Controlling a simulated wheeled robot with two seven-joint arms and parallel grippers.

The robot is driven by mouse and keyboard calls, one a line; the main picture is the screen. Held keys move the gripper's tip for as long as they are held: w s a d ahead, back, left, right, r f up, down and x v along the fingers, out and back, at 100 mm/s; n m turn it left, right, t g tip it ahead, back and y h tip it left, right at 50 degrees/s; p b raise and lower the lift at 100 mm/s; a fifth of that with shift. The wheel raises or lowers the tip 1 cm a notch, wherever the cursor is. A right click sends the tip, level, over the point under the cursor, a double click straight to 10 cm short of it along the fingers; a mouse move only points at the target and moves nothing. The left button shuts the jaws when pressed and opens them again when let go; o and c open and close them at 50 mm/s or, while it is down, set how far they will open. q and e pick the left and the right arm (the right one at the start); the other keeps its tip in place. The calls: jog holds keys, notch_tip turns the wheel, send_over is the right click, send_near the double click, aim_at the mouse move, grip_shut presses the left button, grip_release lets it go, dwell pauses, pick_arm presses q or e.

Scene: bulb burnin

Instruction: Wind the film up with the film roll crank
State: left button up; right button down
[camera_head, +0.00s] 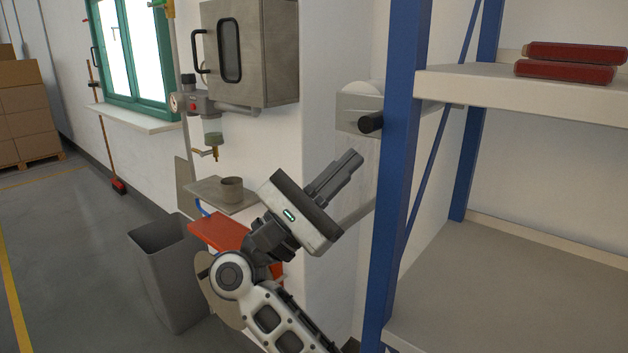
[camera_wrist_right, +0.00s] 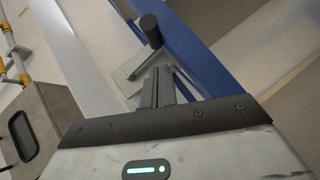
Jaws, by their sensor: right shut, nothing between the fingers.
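The film roll crank shows as a black cylindrical handle (camera_head: 371,122) at a grey metal plate (camera_head: 350,108) on the wall, just left of the blue rack post. The top of a white roll (camera_head: 362,88) shows above the plate, and a pale sheet seems to hang below it. My right gripper (camera_head: 354,160) is shut and empty, its fingers pointing up toward the handle from below left. In the right wrist view the crank handle (camera_wrist_right: 149,28) stands beyond the closed fingertips (camera_wrist_right: 162,72), apparently apart from them. My left gripper is not in view.
A blue rack post (camera_head: 398,140) stands close to the right of the handle, with shelves and red rolls (camera_head: 570,62) beyond. A grey wall cabinet (camera_head: 250,50) hangs at upper left. A small shelf with a cup (camera_head: 231,189) and a grey bin (camera_head: 168,270) are left of my arm.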

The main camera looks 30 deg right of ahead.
jog(key=r, duration=0.1)
jog(key=s+r+p, duration=0.1)
jog(key=r, duration=0.1)
jog(key=shift+s+d, duration=0.15)
jog(key=shift+s, duration=0.05)
jog(key=shift+s+r+n+t, duration=0.15)
jog(key=shift+r+n+t, duration=0.05)
jog(key=shift+n+t, duration=0.85)
